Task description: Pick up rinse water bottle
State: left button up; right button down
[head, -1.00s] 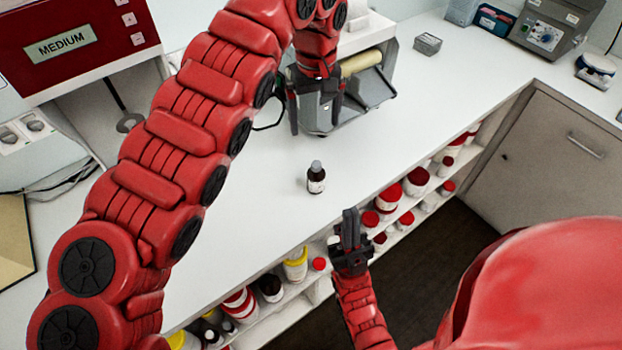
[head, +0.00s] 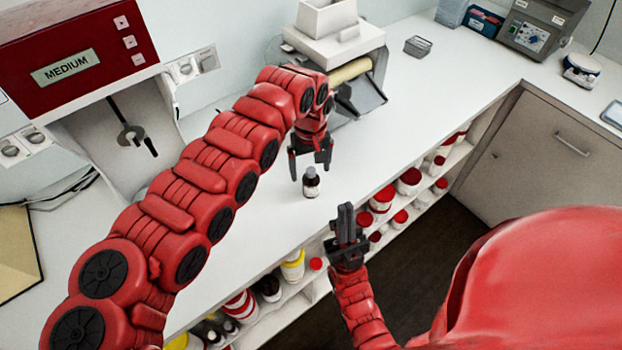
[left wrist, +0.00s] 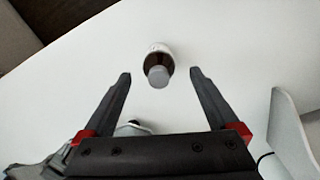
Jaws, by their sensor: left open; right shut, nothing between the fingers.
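The rinse water bottle (head: 311,184) is a small dark brown bottle with a white label and a grey cap. It stands upright on the white counter. In the left wrist view the bottle (left wrist: 158,66) is seen from above, just beyond and between the fingertips. My left gripper (head: 309,172) is open and points down, close to the bottle in the head view. The left wrist view shows the open left gripper (left wrist: 160,76) with nothing held. My right gripper (head: 346,212) is shut and empty, in front of the counter's edge.
A mill-like machine (head: 335,50) with a grey hopper stands behind on the counter (head: 430,90). A red and white MEDIUM unit (head: 80,55) stands at the left. A shelf below the front edge holds several jars (head: 382,198). The counter around the bottle is clear.

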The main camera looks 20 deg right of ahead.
aim_at(311, 182)
pick_arm(q)
jog(key=shift+d+f+p, duration=0.1)
jog(key=shift+f+p, duration=0.25)
jog(key=shift+f, duration=1.15)
grip_shut()
jog(key=shift+r, duration=0.1)
